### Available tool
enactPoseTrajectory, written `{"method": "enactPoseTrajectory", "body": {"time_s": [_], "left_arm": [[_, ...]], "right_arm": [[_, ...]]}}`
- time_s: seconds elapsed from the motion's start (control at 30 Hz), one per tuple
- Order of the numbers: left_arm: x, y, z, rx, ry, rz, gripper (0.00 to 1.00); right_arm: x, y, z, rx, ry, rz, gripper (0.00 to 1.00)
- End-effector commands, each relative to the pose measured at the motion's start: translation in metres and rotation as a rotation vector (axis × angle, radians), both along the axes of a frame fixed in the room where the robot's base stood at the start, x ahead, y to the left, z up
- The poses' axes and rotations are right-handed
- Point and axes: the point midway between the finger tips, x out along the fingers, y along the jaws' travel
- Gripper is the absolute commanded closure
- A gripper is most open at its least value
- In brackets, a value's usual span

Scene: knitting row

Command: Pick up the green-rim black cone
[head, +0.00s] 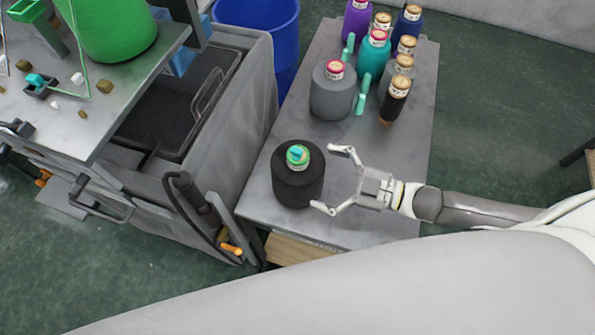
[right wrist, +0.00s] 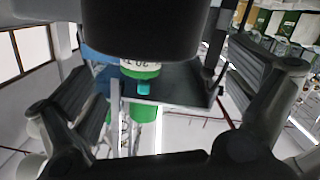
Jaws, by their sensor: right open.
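The green-rim black cone (head: 298,182) stands upright near the left front of the grey table. A green ring with a teal piece shows at its top. In the right wrist view the black cone (right wrist: 140,28) fills the top middle, with its green rim below it in the picture. My right gripper (head: 332,180) is open, its fingers spread just to the right of the cone. The jaws are empty, and I cannot tell whether a finger touches the cone. My left gripper is not in view.
Several other cones, among them a grey one (head: 331,95) and a teal one (head: 374,55), stand at the back of the table (head: 400,150). Small teal pieces (head: 361,98) lie between them. A grey machine (head: 220,120) borders the table's left side. A blue bin (head: 262,25) stands behind.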

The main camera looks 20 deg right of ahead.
Motion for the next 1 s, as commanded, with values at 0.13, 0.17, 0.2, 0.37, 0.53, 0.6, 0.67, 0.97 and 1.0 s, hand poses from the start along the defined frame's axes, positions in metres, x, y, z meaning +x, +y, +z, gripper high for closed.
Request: {"method": "enactPoseTrajectory", "body": {"time_s": [0.13,0.17,0.2,0.37,0.53,0.6,0.67,0.97,1.0], "left_arm": [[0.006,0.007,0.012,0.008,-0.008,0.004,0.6],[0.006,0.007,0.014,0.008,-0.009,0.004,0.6],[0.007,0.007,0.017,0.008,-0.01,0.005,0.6],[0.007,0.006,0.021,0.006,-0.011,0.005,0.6],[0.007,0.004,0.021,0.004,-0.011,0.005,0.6],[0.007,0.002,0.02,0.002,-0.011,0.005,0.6],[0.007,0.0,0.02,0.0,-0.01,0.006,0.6],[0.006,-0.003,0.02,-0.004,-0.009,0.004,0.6],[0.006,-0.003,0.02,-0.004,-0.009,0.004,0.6]], "right_arm": [[0.01,0.015,0.004,0.004,-0.002,-0.001,0.0],[0.012,0.019,0.004,0.004,-0.003,-0.001,0.0],[0.015,0.023,0.004,0.003,-0.001,-0.001,0.0],[0.025,0.037,-0.002,0.002,-0.001,0.0,0.0],[0.028,0.041,-0.004,0.0,0.0,0.0,0.0],[0.027,0.041,-0.005,0.0,0.001,0.0,0.0],[0.027,0.041,-0.005,0.0,0.0,0.0,0.0],[0.027,0.041,-0.005,0.0,0.0,0.0,0.36],[0.027,0.041,-0.005,0.001,0.001,0.0,0.41]]}}
